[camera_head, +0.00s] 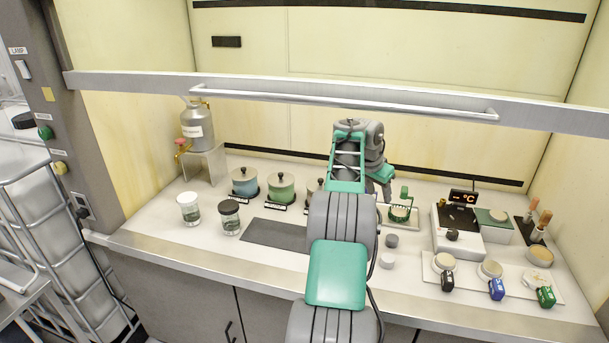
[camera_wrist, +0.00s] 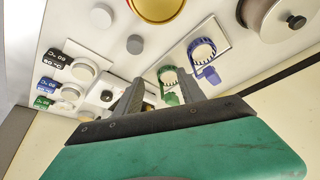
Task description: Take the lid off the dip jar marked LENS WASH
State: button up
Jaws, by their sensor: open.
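Three lidded jars stand in a row in the head view: a blue jar (camera_head: 245,187), a green jar (camera_head: 281,193) and a tan jar (camera_head: 311,189) partly covered by my arm. Dark label cards lie in front of them. Their lettering is too small to read, so I cannot tell which is LENS WASH. In the wrist view, a grey lid with a black knob (camera_wrist: 283,17) shows at the top right, off to the side of my fingers. My gripper (camera_wrist: 160,78) is open, with nothing seen between its fingers. In the head view my arm hides its fingers.
A glass jar with a white lid (camera_head: 188,208) and one with a black lid (camera_head: 229,217) stand front left. A dark mat (camera_head: 275,234) lies in front of the row. Green and blue baskets (camera_wrist: 203,55) are near my fingers. The raised sash (camera_head: 330,92) crosses the hood opening.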

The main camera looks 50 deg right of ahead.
aim_at(315, 184)
jog(key=i, duration=0.9)
